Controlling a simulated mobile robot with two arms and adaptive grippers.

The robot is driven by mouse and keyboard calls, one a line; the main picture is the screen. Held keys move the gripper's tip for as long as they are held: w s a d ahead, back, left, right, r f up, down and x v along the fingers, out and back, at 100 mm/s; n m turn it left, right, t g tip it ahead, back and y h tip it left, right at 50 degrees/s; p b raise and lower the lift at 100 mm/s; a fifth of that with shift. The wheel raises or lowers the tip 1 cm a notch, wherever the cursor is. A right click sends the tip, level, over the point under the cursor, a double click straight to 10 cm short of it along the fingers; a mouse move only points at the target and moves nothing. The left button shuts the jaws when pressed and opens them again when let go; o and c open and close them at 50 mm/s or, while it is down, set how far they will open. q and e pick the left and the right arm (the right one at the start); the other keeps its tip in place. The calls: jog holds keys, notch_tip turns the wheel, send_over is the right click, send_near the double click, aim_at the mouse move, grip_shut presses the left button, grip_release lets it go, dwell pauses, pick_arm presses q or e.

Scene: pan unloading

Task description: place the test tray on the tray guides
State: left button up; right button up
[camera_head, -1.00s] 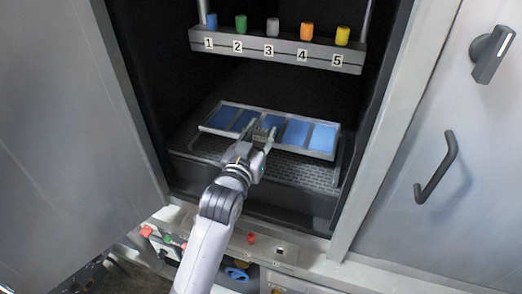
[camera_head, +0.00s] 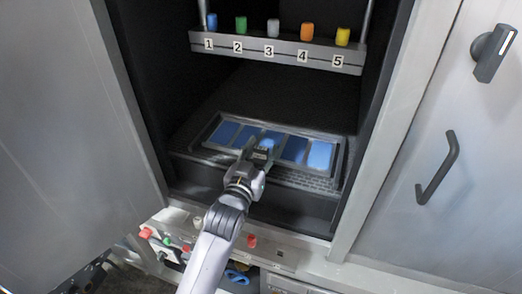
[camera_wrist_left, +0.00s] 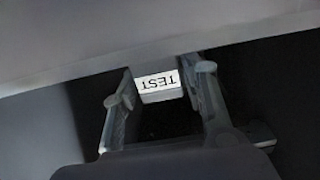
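The test tray (camera_head: 331,158) is a shallow grey tray with several blue panels, lying low inside the dark cabinet. Its white TEST label (camera_wrist_left: 157,82) shows on a small block in the left wrist view. My left gripper (camera_head: 258,150) is at the tray's front edge in the head view. Its fingers (camera_wrist_left: 160,90) stand open on both sides of the label block, with gaps between. The tray guides cannot be clearly told apart under the tray. My right gripper is not in view.
A shelf bar (camera_head: 275,50) numbered 1 to 5 with coloured knobs hangs above the tray. Cabinet walls stand close on both sides. An open door panel (camera_head: 60,130) is at left, and a door with a handle (camera_head: 437,168) at right.

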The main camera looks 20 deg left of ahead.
pick_arm(q)
jog(key=shift+o, duration=1)
jog(key=shift+s+r, duration=0.1)
jog(key=shift+r, duration=0.05)
jog(key=s+b, duration=0.1)
jog(key=s, duration=1.1)
jog(key=shift+a, duration=0.2)
jog(key=shift+w, duration=0.1)
